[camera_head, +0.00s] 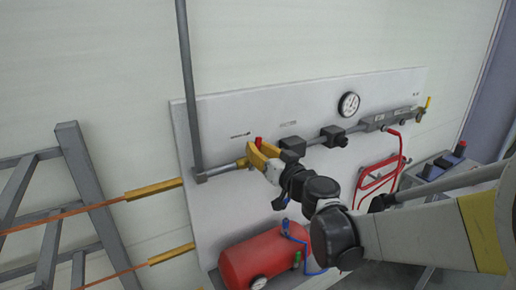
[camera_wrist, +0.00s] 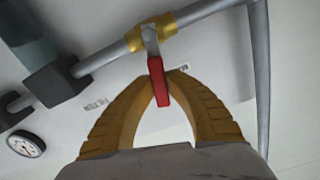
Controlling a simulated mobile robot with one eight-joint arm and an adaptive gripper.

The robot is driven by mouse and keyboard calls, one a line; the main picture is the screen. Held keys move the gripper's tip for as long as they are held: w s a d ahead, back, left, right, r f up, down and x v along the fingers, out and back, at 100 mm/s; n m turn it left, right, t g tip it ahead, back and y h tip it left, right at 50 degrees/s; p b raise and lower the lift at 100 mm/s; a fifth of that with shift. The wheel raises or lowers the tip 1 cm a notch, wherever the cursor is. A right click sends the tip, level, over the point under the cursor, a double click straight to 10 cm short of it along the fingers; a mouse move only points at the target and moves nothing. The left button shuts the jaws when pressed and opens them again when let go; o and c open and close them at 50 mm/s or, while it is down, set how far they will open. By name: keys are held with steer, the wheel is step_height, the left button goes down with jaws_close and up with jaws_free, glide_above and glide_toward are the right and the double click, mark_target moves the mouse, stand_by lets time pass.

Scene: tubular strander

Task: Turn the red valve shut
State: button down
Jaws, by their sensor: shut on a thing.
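The red valve handle (camera_head: 258,141) shows as a small red tip above my gripper (camera_head: 256,152) in the head view, on the grey pipe left of centre. In the wrist view the red handle (camera_wrist: 158,84) hangs from a yellow valve body (camera_wrist: 150,34) by a short metal stem. It points across the pipe at a steep angle. My gripper's yellow fingers (camera_wrist: 161,77) close around the handle from both sides, near its upper half. My gripper is shut on it. In the head view the fingers hide most of the valve.
The pipe runs along a white wall panel (camera_head: 215,115) with black blocks (camera_head: 334,135) and a round gauge (camera_head: 348,104) to the right. A vertical pipe (camera_head: 189,80) stands left of the valve. A red tank (camera_head: 262,256) sits below, and a red hose frame (camera_head: 378,178) hangs at right.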

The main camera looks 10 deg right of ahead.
steer(key=shift+s+a+r+n, duration=0.1)
steer(key=shift+a+n, duration=0.25)
steer(key=shift+n, duration=0.3)
steer(key=shift+s+a+n, duration=0.1)
steer(key=shift+a+n, duration=0.25)
steer(key=shift+n, duration=0.3)
steer(key=c, duration=1.4)
jaws_free()
steer(key=shift+o, duration=0.2)
steer(key=v, duration=1.2)
